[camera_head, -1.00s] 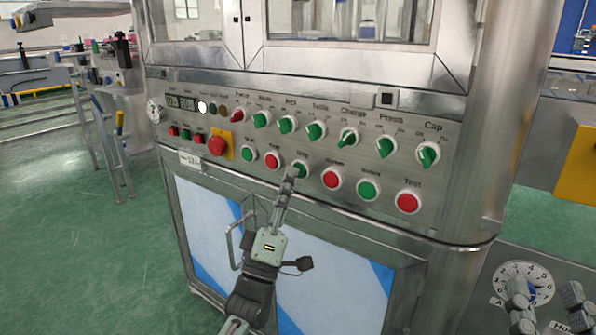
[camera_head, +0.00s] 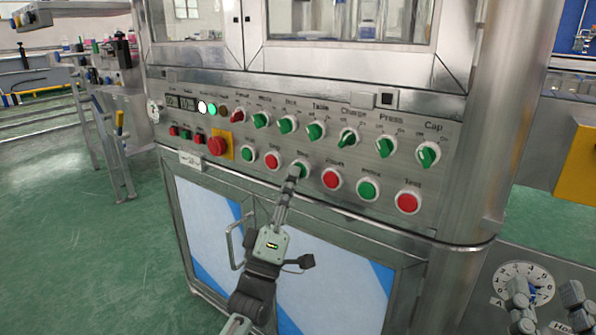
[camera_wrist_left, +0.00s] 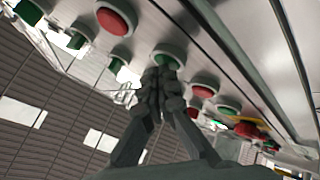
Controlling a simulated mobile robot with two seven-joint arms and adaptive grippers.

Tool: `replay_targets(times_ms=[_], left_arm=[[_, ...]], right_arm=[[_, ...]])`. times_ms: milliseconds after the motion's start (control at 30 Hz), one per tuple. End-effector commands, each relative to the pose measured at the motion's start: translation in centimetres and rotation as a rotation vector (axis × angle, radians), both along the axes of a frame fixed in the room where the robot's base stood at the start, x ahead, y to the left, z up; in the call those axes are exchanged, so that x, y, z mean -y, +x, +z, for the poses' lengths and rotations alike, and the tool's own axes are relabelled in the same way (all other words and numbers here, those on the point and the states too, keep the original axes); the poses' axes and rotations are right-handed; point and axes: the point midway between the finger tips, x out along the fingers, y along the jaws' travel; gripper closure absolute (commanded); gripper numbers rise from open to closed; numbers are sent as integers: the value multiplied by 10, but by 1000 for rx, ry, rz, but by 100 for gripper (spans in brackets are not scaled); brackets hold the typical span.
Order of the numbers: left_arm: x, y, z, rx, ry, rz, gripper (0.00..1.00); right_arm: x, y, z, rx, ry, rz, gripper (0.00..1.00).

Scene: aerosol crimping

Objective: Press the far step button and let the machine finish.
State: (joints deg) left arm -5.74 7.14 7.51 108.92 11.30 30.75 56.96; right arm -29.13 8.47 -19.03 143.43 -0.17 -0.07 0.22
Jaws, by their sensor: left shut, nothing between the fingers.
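The green step button (camera_head: 299,166) sits in the lower row of the machine's control panel, between red buttons. My left gripper (camera_head: 292,178) is shut and empty, its fingertips at the lower edge of this button; they cover part of it. In the left wrist view the closed fingertips (camera_wrist_left: 163,84) lie right at a green button (camera_wrist_left: 169,56); I cannot tell how far it is pressed in. On the panel a white lamp (camera_head: 202,107) and a green lamp (camera_head: 212,107) are lit beside a small display (camera_head: 181,103).
A red emergency stop (camera_head: 217,146) on a yellow plate stands left of the buttons. Rotary knobs (camera_head: 316,131) line the row above. A cabinet door handle (camera_head: 235,240) sticks out below, left of my arm. A round dial (camera_head: 524,283) is at the lower right.

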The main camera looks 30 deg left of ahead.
Motion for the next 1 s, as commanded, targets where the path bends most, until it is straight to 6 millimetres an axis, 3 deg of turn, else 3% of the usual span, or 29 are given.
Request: replay_targets(times_ms=[300,667,1000], left_arm=[[-1,-14,0,-1,0,0,100],[-1,-17,0,-1,0,0,100],[-4,-49,1,-2,0,0,100]], right_arm=[[0,0,6,-2,0,0,60],[0,-1,6,-3,1,1,60],[0,-1,16,-4,1,0,60]])
